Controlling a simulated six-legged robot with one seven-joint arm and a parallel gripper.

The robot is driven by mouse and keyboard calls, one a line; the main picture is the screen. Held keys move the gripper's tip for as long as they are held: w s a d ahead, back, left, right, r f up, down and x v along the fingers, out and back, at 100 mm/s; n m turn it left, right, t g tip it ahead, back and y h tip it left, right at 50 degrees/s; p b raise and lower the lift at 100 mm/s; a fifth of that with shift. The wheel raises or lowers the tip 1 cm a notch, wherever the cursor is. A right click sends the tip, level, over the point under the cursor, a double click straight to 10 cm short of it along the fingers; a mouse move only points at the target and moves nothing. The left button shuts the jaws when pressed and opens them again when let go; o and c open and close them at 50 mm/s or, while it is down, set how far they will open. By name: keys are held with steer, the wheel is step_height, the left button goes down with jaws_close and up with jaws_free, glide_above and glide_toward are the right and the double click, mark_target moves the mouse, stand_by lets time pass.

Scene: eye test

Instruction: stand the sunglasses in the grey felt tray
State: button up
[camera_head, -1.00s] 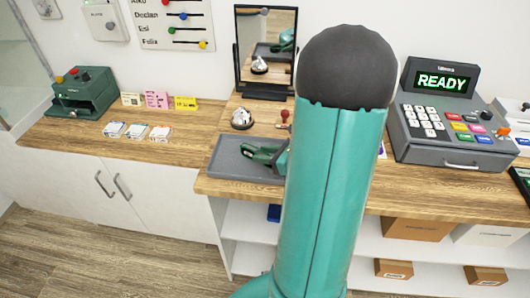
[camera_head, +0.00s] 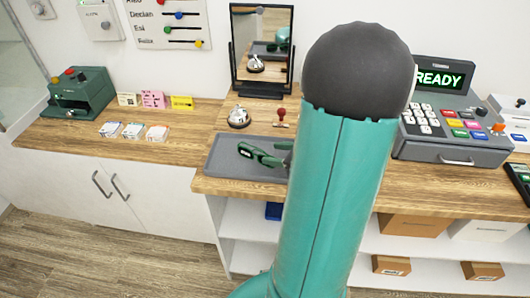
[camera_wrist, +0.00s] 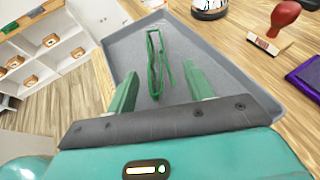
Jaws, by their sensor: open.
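The sunglasses (camera_wrist: 153,62) show in the wrist view as a thin green frame inside the grey felt tray (camera_wrist: 120,40). They look narrow and edge-on; I cannot tell exactly how they rest. My gripper (camera_wrist: 161,72) is open, its two green fingers apart on either side of the sunglasses' near end, with gaps between. In the head view the tray (camera_head: 222,160) lies at the counter's front edge. Green parts of my gripper (camera_head: 262,154) show over it, and my arm hides the tray's right part. I cannot separate the sunglasses from the fingers there.
A bell (camera_head: 239,117) and a red-handled stamp (camera_head: 280,117) stand behind the tray. A mirror (camera_head: 262,50) stands at the back. A cash register (camera_head: 450,125) is right of my arm. A purple item (camera_wrist: 305,75) lies right in the wrist view. Open shelves are below.

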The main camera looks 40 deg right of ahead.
steer(key=v, duration=0.6)
steer(key=shift+s+r, duration=0.15)
steer(key=shift+s, duration=0.1)
steer(key=w+a+r+n+g+y, duration=0.15)
steer(key=a+n+g, duration=0.25)
steer(key=a+n, duration=0.5)
steer(key=w+a+r+n+g+y, duration=0.1)
steer(key=w+a+r+n+g, duration=0.2)
steer(key=a+n, duration=0.65)
steer(key=s+a+r+n+h, duration=0.3)
steer(key=a+r+n+h, duration=0.3)
steer(key=a+n, duration=0.5)
steer(key=r+n, duration=0.1)
steer(key=n, duration=0.2)
steer(key=shift+a+r+g, duration=0.2)
steer(key=shift+r+g, duration=0.05)
steer(key=shift+g, duration=0.05)
steer(key=shift+d+n, duration=0.1)
steer(key=shift+n, duration=0.15)
